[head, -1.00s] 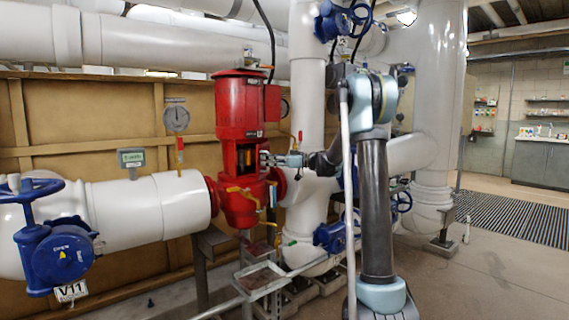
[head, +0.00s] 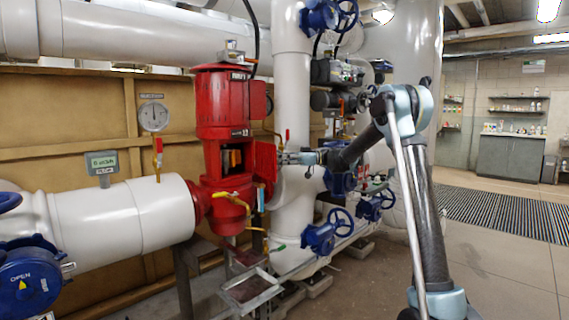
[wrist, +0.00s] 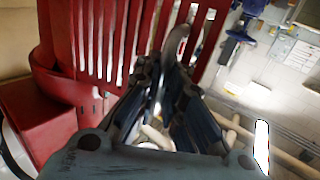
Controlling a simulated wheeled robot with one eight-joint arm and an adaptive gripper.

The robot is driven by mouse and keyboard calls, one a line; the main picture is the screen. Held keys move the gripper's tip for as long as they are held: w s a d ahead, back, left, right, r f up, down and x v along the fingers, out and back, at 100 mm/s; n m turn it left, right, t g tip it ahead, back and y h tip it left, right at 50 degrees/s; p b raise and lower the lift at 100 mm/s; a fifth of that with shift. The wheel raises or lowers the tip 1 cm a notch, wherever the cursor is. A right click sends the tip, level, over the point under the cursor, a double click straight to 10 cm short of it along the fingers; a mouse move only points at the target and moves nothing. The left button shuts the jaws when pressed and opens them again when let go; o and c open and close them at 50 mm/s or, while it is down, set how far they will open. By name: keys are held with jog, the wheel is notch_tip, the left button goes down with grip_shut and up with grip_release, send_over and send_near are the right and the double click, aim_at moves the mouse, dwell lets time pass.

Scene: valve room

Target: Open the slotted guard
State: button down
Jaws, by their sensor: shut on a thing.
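The red pump (head: 222,105) stands at left centre in the head view. Its slotted guard (head: 265,160) is swung out to the right of the window (head: 231,158), where yellow and dark parts show inside. My gripper (head: 285,158) is at the guard's outer edge. In the wrist view the guard's red slats (wrist: 110,40) fill the upper left and top. My gripper's dark fingers (wrist: 168,78) are shut at a curved grey piece (wrist: 179,42) on the guard, which looks like its handle. The fingers partly hide the grip.
A white vertical pipe (head: 292,120) stands just behind my gripper. Blue valve wheels (head: 341,221) are on the pipes to the right. A metal step-like frame (head: 250,290) sits low before the pump. Open floor (head: 500,255) lies to the right.

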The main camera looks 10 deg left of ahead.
jog(key=shift+w+d, duration=0.5)
jog(key=shift+w, duration=0.35)
jog(key=shift+w+d, duration=0.45)
jog(key=shift+w, duration=0.4)
jog(key=shift+f, duration=0.1)
jog(key=c, duration=2)
grip_release()
jog(key=shift+d, duration=0.15)
jog(key=shift+o, duration=0.2)
jog(key=v, duration=1.2)
